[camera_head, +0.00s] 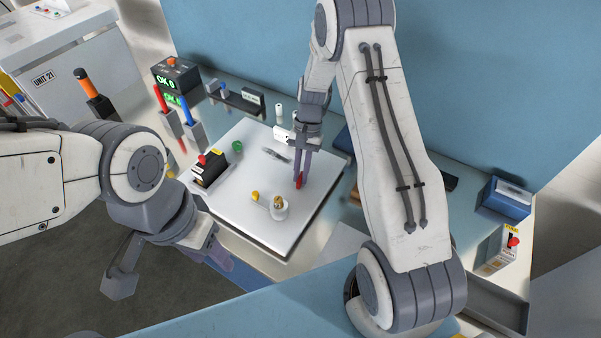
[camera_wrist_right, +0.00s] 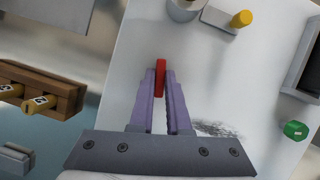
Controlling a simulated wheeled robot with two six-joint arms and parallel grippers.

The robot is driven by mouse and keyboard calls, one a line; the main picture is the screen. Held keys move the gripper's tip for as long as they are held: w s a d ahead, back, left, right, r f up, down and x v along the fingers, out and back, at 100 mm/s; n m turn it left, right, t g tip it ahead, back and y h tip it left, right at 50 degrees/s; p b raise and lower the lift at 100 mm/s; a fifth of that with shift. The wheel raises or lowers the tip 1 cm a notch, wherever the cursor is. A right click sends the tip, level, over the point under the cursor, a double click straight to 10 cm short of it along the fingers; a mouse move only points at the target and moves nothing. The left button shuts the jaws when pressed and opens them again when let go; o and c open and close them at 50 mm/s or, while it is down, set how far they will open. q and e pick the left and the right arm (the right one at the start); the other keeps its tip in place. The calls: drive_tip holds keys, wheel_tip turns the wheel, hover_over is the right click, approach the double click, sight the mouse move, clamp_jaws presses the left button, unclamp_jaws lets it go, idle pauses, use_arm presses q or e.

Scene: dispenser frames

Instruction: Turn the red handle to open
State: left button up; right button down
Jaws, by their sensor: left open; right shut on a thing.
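The red handle (camera_head: 299,181) stands on the white panel (camera_head: 240,208) near its right part. My right gripper (camera_head: 301,176) reaches down to it from above and is shut on it. In the right wrist view the red handle (camera_wrist_right: 160,78) shows between the two purple-grey fingertips of the right gripper (camera_wrist_right: 161,76), with its end sticking out past them. The base of the handle is hidden. My left gripper (camera_head: 222,258) is open and empty, off the panel's front left edge, away from the handle.
A wooden block (camera_wrist_right: 40,90) with yellow pegs lies beside the panel. A blue wall stands behind.

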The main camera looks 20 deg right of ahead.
drive_tip(key=shift+w+d+r+m+t+y, duration=0.1)
drive_tip(key=shift+m+t+y, duration=0.25)
drive_tip(key=shift+m, duration=0.95)
drive_tip(key=c, duration=0.9)
unclamp_jaws()
drive_tip(key=shift+b+v, duration=1.35)
drive_tip(key=shift+v, duration=3.9)
